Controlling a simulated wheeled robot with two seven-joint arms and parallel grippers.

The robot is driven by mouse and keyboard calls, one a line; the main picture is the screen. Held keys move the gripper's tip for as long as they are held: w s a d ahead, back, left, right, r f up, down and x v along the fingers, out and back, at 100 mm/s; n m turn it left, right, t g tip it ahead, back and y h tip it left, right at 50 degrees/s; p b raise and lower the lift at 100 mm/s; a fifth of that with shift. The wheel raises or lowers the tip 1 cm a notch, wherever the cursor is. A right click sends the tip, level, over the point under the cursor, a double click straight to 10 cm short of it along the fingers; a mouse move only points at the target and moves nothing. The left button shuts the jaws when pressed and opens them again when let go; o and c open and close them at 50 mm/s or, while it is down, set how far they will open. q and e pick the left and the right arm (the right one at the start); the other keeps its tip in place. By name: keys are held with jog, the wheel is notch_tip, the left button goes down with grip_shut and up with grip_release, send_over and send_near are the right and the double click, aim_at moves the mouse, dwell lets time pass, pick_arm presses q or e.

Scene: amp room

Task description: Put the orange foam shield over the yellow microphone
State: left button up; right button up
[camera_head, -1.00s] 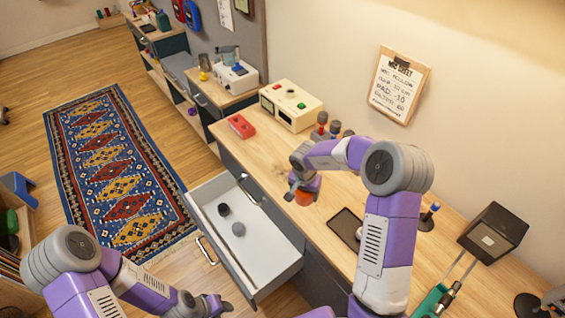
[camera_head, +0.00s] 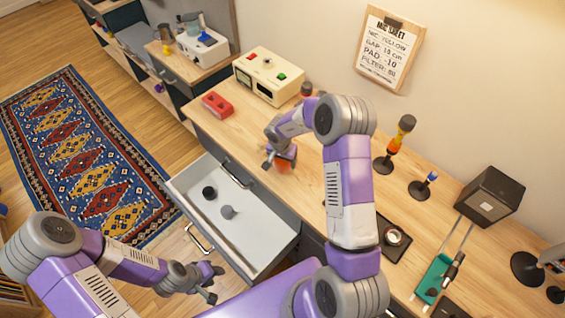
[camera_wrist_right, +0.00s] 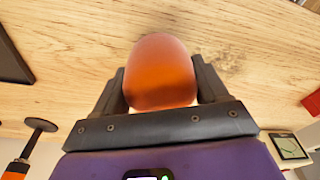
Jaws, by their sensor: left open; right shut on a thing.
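My right gripper (camera_head: 283,158) is shut on the orange foam shield (camera_head: 284,167) above the desk, left of the microphones. In the right wrist view the shield (camera_wrist_right: 161,72) is a rounded orange piece between the two dark fingers. A microphone with yellow and orange parts (camera_head: 401,135) stands upright on a round black base at the back of the desk, apart from the shield. An orange-bodied stand item (camera_wrist_right: 19,167) shows at the wrist view's lower left; I cannot tell which microphone it is. My left gripper (camera_head: 213,284) is open and empty by the open drawer.
A small blue-topped stand (camera_head: 425,187) is right of the microphone. A dark tray (camera_head: 400,254), black speaker box (camera_head: 490,197) and green case (camera_head: 432,280) are at the right. A red block (camera_head: 217,104) and cream device (camera_head: 268,75) are far left. The white drawer (camera_head: 255,237) juts out.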

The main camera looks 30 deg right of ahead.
notch_tip(320, 180, down, 2)
jog(key=shift+w+f, duration=0.1)
jog(key=shift+f, duration=0.05)
jog(key=shift+f, duration=0.1)
jog(key=o, duration=1)
jog(key=r, duration=0.4)
jog(key=s+a+r+p, duration=0.1)
jog(key=r, duration=0.7)
jog(key=shift+s+a+r, duration=0.1)
jog(key=shift+s+a, duration=0.05)
jog(key=shift+a, duration=0.05)
